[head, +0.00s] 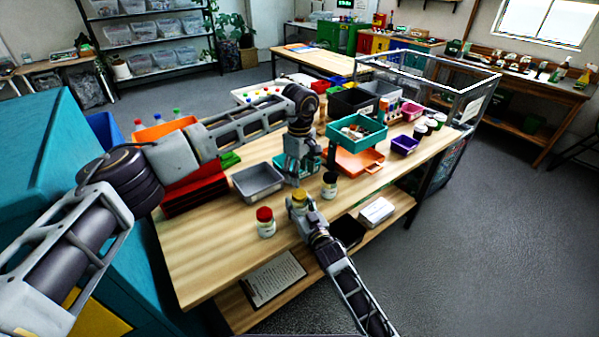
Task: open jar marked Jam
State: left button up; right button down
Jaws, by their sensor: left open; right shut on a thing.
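A jar with a yellow lid (299,196) is at the front edge of the wooden table (205,262). My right gripper (303,208) comes from below and is shut on this jar, hiding most of its body. My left gripper (295,178) points down just above and behind the yellow lid, open and empty; I cannot tell whether it touches the lid. A jar with a red lid (265,228) stands upright to the left. A jar with a black lid (329,187) stands to the right. The jar labels are too small to read, so I cannot tell which says Jam.
A grey bin (258,184) and red bins (194,190) stand behind the jars on the left. An orange tray (356,162), a teal bin (357,133) and a purple bin (404,145) are to the right. The table's front left is clear.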

aim_at(299, 193)
pick_arm(q)
jog(key=m, duration=1.2)
jog(key=shift+m, duration=0.3)
jog(key=shift+f, duration=0.2)
dwell(0.4)
jog(key=shift+f, duration=3.85)
jog(key=c, duration=1.1)
